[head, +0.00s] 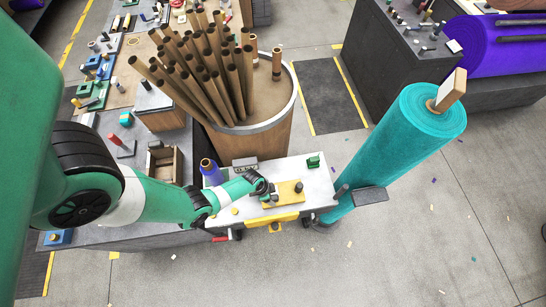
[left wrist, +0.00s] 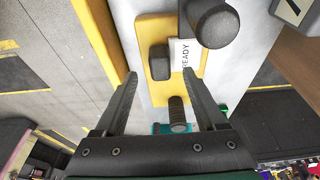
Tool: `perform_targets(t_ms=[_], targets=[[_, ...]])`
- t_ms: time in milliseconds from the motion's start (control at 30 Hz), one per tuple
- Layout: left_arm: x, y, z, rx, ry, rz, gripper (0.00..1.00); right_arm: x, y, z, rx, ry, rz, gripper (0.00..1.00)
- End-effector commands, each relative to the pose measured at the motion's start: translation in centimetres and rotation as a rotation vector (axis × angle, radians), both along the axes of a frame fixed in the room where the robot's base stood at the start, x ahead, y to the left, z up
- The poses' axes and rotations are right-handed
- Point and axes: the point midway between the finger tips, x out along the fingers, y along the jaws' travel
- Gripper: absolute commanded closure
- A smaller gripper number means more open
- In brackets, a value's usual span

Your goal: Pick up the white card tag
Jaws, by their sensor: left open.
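The white card tag (left wrist: 183,56), printed READY, shows in the left wrist view on a yellow plate (left wrist: 150,30). It lies between a small dark block (left wrist: 159,63) and a large dark round post (left wrist: 212,22); its upper part is partly hidden by the post. In the head view I cannot make the tag out clearly. My left gripper (left wrist: 163,82) is open and empty, its fingers pointing toward the plate with the tag ahead between them, nearer the right finger. In the head view the left gripper (head: 267,187) is over the yellow plate (head: 291,194). My right gripper is not in view.
The plate sits on a white-topped cart (head: 316,177). A dark ribbed peg (left wrist: 178,113) stands on it near the fingers. A blue spool (head: 210,172) and a green item (head: 314,162) stand nearby. A teal felt roll (head: 400,140) leans at right; a tub of cardboard tubes (head: 260,140) is behind.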

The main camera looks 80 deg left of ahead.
Motion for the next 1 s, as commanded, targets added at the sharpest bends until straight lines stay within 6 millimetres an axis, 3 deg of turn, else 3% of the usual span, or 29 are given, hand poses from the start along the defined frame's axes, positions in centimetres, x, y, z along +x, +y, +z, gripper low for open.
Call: perform_targets(t_ms=[100, 400, 800, 1000], targets=[[0.6, 0.0, -2.3, 0.000, 0.000, -0.002, 0.27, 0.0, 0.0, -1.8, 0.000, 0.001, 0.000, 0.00], [0.7, 0.0, -2.5, 0.001, -0.001, -0.001, 0.29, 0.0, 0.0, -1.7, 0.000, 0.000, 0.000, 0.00], [0.7, 0.0, -2.5, 0.000, -0.001, -0.001, 1.00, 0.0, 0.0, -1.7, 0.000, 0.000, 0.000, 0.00], [0.7, 0.0, -2.5, 0.000, -0.001, -0.001, 1.00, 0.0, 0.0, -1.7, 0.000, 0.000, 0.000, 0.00]])
